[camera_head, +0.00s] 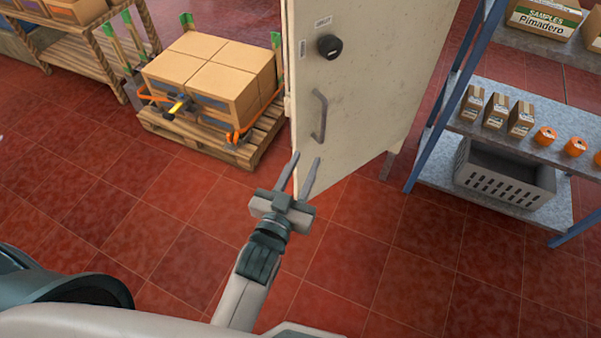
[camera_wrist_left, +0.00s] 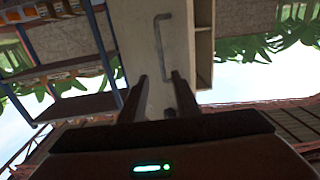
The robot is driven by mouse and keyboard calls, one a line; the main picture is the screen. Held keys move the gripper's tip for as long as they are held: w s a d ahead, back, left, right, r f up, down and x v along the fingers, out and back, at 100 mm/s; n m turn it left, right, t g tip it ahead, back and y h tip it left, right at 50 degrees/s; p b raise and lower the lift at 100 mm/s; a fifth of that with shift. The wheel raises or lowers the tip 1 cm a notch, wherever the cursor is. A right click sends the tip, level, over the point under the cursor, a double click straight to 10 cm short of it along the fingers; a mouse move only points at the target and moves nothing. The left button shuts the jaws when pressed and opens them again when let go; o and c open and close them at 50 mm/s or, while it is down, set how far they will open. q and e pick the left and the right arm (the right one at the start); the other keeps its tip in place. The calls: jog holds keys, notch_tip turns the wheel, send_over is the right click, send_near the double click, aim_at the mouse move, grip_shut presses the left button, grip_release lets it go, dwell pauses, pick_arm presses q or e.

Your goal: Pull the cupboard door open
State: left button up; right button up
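The beige cupboard door (camera_head: 375,75) stands upright at upper middle in the head view, with a round black lock (camera_head: 330,46) above a grey bar handle (camera_head: 319,115). My left gripper (camera_head: 306,157) is open and empty, its fingers pointing up toward the handle from just below it in the picture. A shelved recess (camera_wrist_left: 204,60) shows beside the door there; I cannot tell whether the door is ajar. My right gripper is out of view.
A pallet (camera_head: 210,145) with cardboard boxes (camera_head: 215,70) stands left of the cupboard. A blue-framed shelf rack (camera_head: 440,110) with small boxes, orange rolls and a grey crate (camera_head: 500,180) stands to the right. The red tiled floor (camera_head: 400,260) in front is clear.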

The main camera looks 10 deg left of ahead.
pick_arm(q)
jog(key=shift+s+a, duration=0.1)
jog(key=shift+s, duration=0.75)
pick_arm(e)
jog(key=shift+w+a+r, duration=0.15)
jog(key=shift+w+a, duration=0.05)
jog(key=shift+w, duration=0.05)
